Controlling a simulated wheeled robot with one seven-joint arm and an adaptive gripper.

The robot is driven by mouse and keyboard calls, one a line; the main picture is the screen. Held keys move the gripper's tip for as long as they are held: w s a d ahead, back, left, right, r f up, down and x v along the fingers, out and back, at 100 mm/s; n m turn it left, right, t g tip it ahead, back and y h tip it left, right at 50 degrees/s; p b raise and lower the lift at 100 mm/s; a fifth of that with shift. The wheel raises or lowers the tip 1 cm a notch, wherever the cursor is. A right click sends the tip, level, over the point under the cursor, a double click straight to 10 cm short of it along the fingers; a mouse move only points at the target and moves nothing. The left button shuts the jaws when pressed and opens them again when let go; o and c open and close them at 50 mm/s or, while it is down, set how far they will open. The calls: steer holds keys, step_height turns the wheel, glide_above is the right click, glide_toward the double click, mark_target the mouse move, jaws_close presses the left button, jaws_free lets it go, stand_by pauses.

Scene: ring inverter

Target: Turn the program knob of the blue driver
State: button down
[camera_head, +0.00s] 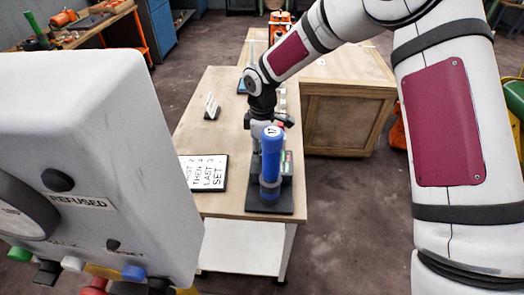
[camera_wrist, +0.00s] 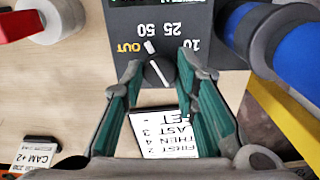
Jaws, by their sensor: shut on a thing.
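The blue driver shows in the head view as an upright blue cylinder (camera_head: 271,160) on a dark base near the table's front edge; its blue body (camera_wrist: 290,40) is at the upper right of the wrist view. Beside it, a dark panel (camera_wrist: 200,20) carries the marks OUT, 50, 25 and 10, upside down. The program knob (camera_wrist: 158,73) is at the panel's lower edge, with a white line slanting up-left, roughly toward OUT and 50. My gripper (camera_wrist: 159,66) is shut on the knob, its green-padded fingers on either side. In the head view the driver partly hides my gripper.
A card with order text (camera_head: 204,173) lies left of the driver; it also shows below the knob (camera_wrist: 168,135). A CAM +2 card (camera_wrist: 32,153) and a red-handled part (camera_wrist: 25,24) are at the wrist view's left. A grey REFUSED box (camera_head: 110,150) fills the head view's left.

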steer(key=shift+m, duration=0.6)
steer(key=c, duration=1.3)
jaws_free()
steer(key=shift+r, duration=0.15)
step_height(320, 180, up, 12)
steer(key=shift+f, duration=0.1)
